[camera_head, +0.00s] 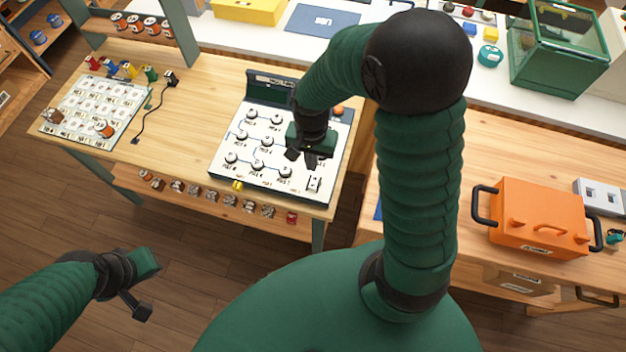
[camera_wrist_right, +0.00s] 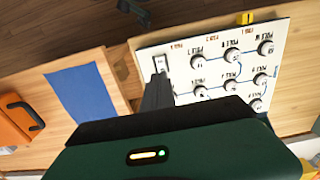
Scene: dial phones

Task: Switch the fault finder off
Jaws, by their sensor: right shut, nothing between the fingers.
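The fault finder (camera_head: 222,160) is a white panel with several round black-and-white knobs joined by blue lines and a dark raised back, lying on the wooden bench. Its small rocker switch (camera_head: 314,184) is at the near right corner. It also shows in the right wrist view (camera_wrist_right: 160,63). My right gripper (camera_head: 301,156) is shut and empty over the panel's right part, just behind the switch. In the wrist view its dark fingers (camera_wrist_right: 157,90) point at the switch; I cannot tell whether they touch it. My left gripper (camera_head: 143,287) is open and empty, away from the bench.
A board of labelled tiles (camera_head: 95,108) and a black cable (camera_head: 148,112) lie left on the bench. An orange case (camera_head: 537,215) sits on the right bench. A green glass-topped box (camera_head: 558,55) stands behind it. Several small parts line the shelf below the bench's front edge.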

